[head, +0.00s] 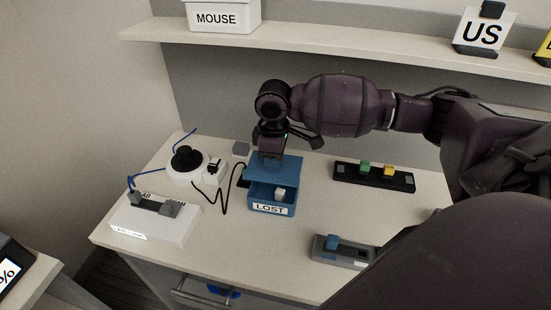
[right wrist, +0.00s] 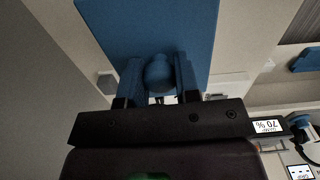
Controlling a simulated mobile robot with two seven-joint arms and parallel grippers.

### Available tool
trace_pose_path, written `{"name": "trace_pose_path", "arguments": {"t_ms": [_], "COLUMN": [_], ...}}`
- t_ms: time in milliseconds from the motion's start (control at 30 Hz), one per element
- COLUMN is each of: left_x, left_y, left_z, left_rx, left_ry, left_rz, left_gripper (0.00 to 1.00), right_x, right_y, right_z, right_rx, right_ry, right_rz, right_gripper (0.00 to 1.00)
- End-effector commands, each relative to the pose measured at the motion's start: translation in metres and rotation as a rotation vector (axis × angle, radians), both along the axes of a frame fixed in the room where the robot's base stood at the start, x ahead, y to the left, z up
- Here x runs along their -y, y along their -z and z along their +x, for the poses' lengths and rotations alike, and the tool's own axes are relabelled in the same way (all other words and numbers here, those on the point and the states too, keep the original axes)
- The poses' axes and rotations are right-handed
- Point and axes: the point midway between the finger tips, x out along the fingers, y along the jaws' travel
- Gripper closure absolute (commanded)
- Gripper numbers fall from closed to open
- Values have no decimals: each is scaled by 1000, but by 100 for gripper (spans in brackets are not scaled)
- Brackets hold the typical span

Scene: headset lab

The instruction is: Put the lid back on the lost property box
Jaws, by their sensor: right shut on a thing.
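The lost property box (head: 271,209) is a blue open box with a white "LOST" label, on the desk in the head view. A pale cube (head: 280,194) shows inside it. The flat blue lid (head: 276,170) is over the rear part of the box, and the front of the opening is uncovered. I cannot tell whether the lid touches the rim. My right gripper (head: 270,158) is above the lid, shut on its round knob. In the right wrist view the knob (right wrist: 158,73) is between the two fingers, with the lid (right wrist: 150,28) beyond. My left gripper is not in view.
Left of the box are a white round device (head: 188,162) with cables and a white box with grey sliders (head: 155,218). Right are a black tray with coloured blocks (head: 374,177) and a grey holder with a blue block (head: 342,250). A shelf (head: 330,48) runs above.

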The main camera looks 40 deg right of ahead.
Motion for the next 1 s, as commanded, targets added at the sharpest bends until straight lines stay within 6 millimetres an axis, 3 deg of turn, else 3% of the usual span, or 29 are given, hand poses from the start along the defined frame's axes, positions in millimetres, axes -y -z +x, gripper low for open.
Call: {"name": "trace_pose_path", "arguments": {"t_ms": [667,1000], "left_x": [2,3], "left_y": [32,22], "left_z": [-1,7], "left_rx": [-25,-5], "left_ry": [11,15], "left_rz": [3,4], "left_gripper": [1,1], "right_x": [0,0], "right_y": [47,57], "right_z": [-1,0], "right_rx": [-7,0], "right_ry": [2,3], "right_rz": [-1,0], "right_gripper": [94,94]}}
